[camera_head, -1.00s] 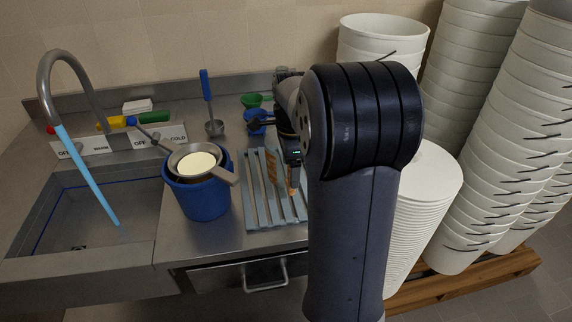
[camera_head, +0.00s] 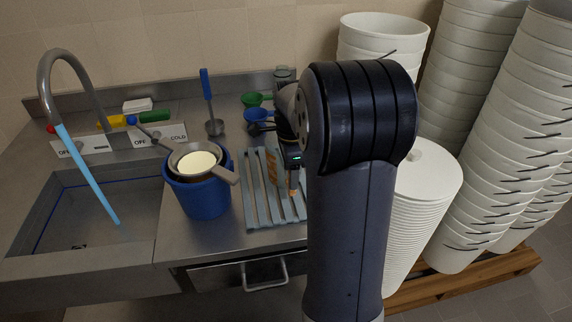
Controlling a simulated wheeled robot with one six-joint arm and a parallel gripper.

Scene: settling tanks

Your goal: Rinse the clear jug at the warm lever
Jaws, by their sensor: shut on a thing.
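My gripper (camera_head: 264,128) is at the back of the drying rack, partly hidden by my own arm. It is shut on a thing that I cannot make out. I cannot clearly identify the clear jug; a small grey-green, see-through shape (camera_head: 285,73) behind my wrist may be part of it.
A blue bucket (camera_head: 203,198) with a strainer (camera_head: 180,158) on it stands between sink (camera_head: 85,215) and slatted rack (camera_head: 255,212). A blue-handled ladle (camera_head: 207,86), green scoop (camera_head: 253,99) and blue scoop (camera_head: 256,115) are behind. Tall white bucket stacks (camera_head: 490,130) crowd the right.

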